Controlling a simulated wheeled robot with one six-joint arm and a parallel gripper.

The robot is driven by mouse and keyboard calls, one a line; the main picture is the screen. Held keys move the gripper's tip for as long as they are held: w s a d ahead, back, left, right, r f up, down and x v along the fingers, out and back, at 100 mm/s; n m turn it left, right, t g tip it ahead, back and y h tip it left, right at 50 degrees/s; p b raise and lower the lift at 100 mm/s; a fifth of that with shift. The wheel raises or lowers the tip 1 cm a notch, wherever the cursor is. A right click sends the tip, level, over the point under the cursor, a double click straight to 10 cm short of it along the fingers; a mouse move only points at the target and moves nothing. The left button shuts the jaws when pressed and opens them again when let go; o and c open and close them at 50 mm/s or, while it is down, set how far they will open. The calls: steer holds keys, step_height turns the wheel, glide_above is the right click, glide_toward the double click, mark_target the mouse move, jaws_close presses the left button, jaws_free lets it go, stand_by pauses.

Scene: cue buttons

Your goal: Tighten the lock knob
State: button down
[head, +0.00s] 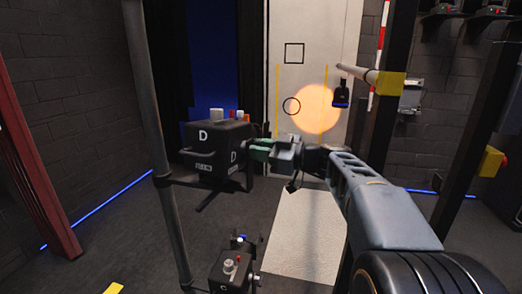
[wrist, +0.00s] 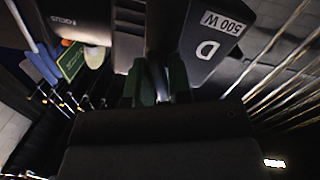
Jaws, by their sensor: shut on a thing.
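A black lamp housing (head: 205,158) marked D is on a dark vertical pole (head: 150,95) left of centre in the head view. In the wrist view the housing (wrist: 222,28) fills the top, with D and 500 W labels. My gripper (head: 262,150) reaches in from the right to the housing's right side. Its green fingers (wrist: 160,85) are shut at the housing in the wrist view. The lock knob is hidden between the fingers, so its shape and angle cannot be told.
An orange light spot (head: 318,108) falls on a pale panel (head: 328,35) with a square, a circle and two yellow lines. A second black unit (head: 228,272) with small knobs is below. A pale mat (head: 305,238) lies on the floor. Dark posts flank the scene.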

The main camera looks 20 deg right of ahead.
steer(key=shift+f+b, duration=0.15)
steer(key=shift+b, duration=0.15)
steer(key=shift+f+m+b, duration=0.1)
steer(key=shift+m+b, duration=0.85)
steer(key=shift+m, duration=0.25)
steer(key=shift+m+b, duration=0.65)
steer(key=shift+m, duration=0.25)
steer(key=m+b, duration=0.1)
steer(key=m, duration=0.5)
steer(key=shift+b, duration=0.3)
steer(key=m, duration=0.5)
steer(key=shift+r+m+p, duration=0.2)
steer(key=shift+m+p, duration=0.15)
steer(key=shift+m, duration=0.05)
steer(key=m+p, duration=0.2)
steer(key=m, duration=0.3)
steer(key=shift+f+m, duration=0.1)
steer(key=shift+m, duration=0.3)
steer(key=c, duration=1.2)
jaws_free()
